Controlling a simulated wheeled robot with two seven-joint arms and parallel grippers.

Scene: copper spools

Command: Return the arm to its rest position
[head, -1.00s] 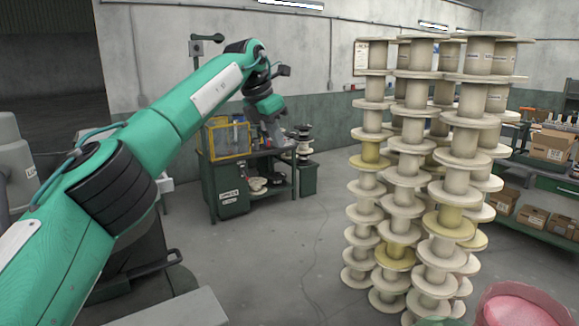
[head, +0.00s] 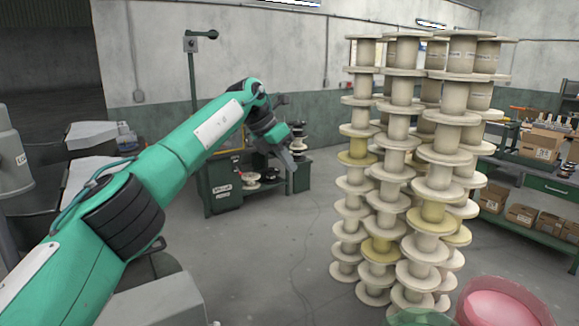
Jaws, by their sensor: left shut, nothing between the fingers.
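My left arm (head: 165,165), green with black joints, reaches in from the lower left and bends at its far end. My left gripper (head: 286,152) hangs at the end of it, pointing down and to the right, in front of the green workbench. It is shut and holds nothing. It looks small and partly merges with the things behind it. My right gripper is out of view.
Tall stacks of cream and yellowish spools (head: 435,170) stand right of centre. A green workbench (head: 225,190) with spools stands behind my gripper. Shelving with cardboard boxes (head: 540,144) is at the right. A pink round object (head: 500,305) is at the lower right. Floor between is clear.

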